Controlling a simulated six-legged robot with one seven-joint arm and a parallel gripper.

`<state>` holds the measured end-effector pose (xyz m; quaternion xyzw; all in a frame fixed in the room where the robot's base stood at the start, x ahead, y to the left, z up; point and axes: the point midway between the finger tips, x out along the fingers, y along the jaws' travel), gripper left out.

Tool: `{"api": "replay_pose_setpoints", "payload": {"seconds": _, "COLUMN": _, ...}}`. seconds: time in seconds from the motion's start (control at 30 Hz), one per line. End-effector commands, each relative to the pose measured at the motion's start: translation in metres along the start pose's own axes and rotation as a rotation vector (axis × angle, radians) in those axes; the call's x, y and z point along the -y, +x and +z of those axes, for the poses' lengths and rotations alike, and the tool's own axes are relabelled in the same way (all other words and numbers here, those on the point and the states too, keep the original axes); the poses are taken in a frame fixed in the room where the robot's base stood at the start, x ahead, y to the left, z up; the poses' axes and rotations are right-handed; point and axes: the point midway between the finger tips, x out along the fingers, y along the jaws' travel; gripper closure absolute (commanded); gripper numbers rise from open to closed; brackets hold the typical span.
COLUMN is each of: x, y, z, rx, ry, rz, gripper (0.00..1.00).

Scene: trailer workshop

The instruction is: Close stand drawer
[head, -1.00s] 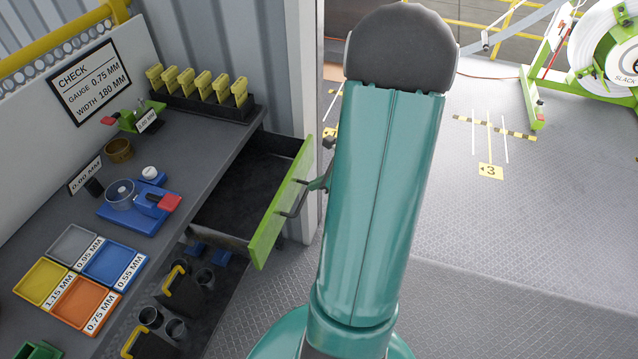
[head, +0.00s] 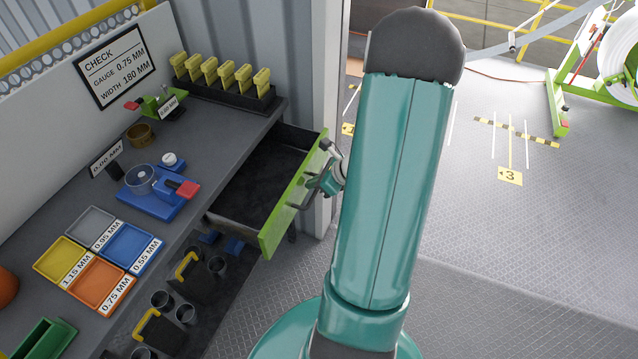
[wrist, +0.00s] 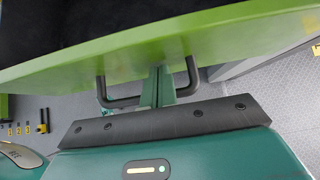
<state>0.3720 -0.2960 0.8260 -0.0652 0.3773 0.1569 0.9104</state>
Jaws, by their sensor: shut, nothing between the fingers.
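The stand drawer (head: 292,200) is pulled out from under the workbench at left in the head view. Its front is green and its inside is dark and looks empty. A dark bar handle (head: 293,204) is on the front. My gripper (head: 318,182) is shut and empty, at the outer face of the drawer front beside the handle. In the wrist view my gripper (wrist: 158,80) points at the green front (wrist: 150,48), between the two legs of the handle (wrist: 192,75). I cannot tell whether the fingertips touch the front. My arm hides part of the floor.
The grey workbench (head: 95,205) carries coloured trays (head: 97,285), a blue gauge (head: 150,205) and a rack of yellow clips (head: 225,90). Black cups and yellow-handled holders stand on a lower shelf. A wall post (head: 325,90) stands behind the drawer. Open floor lies right.

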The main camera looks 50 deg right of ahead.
Motion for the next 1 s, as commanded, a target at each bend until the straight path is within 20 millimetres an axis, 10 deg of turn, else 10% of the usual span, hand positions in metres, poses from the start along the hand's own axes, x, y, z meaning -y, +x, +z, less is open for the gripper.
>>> {"api": "replay_pose_setpoints", "payload": {"seconds": 0.6, "x": -0.001, "y": 0.108, "z": 0.107, "rx": 0.001, "ry": -0.003, "rz": 0.003, "gripper": 1.0}}
{"api": "replay_pose_setpoints", "payload": {"seconds": 1.0, "x": -0.001, "y": 0.132, "z": 0.132, "rx": 0.002, "ry": -0.001, "rz": 0.002, "gripper": 1.0}}
